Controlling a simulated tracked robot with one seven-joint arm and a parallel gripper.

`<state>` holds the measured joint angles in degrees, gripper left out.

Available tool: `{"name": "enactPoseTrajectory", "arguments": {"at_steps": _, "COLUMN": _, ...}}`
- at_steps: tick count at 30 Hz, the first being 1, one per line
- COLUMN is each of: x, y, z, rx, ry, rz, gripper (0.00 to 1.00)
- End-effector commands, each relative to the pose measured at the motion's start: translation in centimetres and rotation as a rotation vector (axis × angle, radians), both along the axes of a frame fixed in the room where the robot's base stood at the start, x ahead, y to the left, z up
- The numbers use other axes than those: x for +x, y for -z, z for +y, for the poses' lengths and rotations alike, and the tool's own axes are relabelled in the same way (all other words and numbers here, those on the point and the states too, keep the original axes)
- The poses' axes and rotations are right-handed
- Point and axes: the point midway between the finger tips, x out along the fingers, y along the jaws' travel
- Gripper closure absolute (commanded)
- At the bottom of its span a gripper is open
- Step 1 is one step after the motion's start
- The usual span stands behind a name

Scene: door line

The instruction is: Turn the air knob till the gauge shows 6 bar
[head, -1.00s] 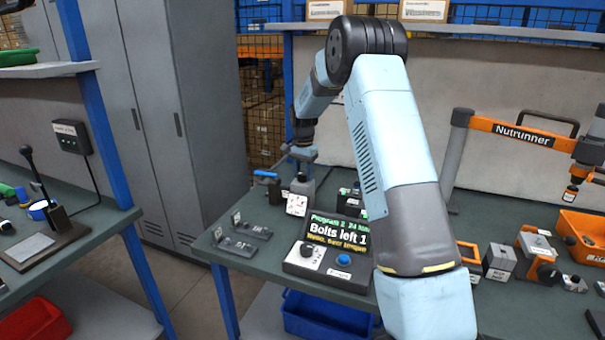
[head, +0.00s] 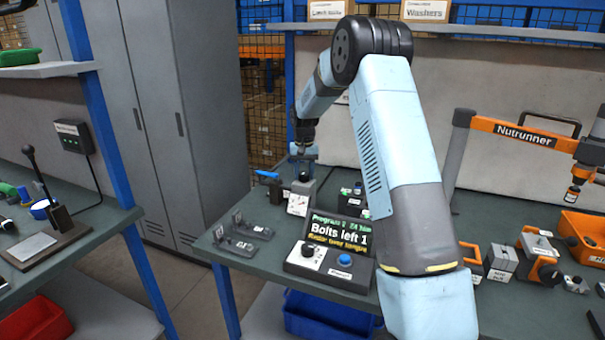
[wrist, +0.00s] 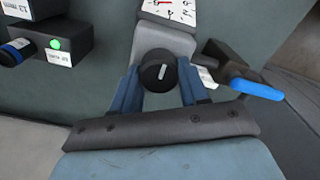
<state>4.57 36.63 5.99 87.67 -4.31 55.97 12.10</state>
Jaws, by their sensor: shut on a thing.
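The air knob (wrist: 157,73) is round and black with a pale pointer line, on a grey block at the back left of the bench. My gripper (wrist: 157,85) has a blue finger on each side of it and is shut on it. In the head view my gripper (head: 303,160) reaches down onto the knob (head: 304,177). The white gauge (wrist: 171,9) has a red needle and is cut by the top edge of the wrist view. The gauge (head: 298,205) also shows on the block's front in the head view, too small to read.
A blue-handled lever (wrist: 256,90) sits right beside the block in the wrist view. A black box with a green light (wrist: 56,44) stands to its left. In the head view a control box (head: 330,266) with a "Bolts left 1" display (head: 338,235) stands in front.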

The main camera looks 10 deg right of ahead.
Motion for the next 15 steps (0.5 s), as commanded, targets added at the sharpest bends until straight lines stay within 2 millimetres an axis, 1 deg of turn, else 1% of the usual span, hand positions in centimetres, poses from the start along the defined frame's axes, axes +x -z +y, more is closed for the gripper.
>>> {"name": "enactPoseTrajectory", "arguments": {"at_steps": 1, "x": 0.26, "y": -0.17, "z": 0.23, "rx": 0.003, "ry": -0.006, "rz": -0.009, "gripper": 0.86}}
{"name": "enactPoseTrajectory", "arguments": {"at_steps": 13, "x": 0.26, "y": -0.17, "z": 0.17, "rx": 0.002, "ry": -0.009, "rz": -0.01, "gripper": 0.86}}
{"name": "enactPoseTrajectory", "arguments": {"at_steps": 14, "x": 0.27, "y": -0.17, "z": 0.17, "rx": 0.002, "ry": -0.009, "rz": -0.01, "gripper": 0.53}}
{"name": "enactPoseTrajectory", "arguments": {"at_steps": 15, "x": 0.25, "y": -0.16, "z": 0.15, "rx": 0.002, "ry": -0.009, "rz": -0.008, "gripper": 0.49}}
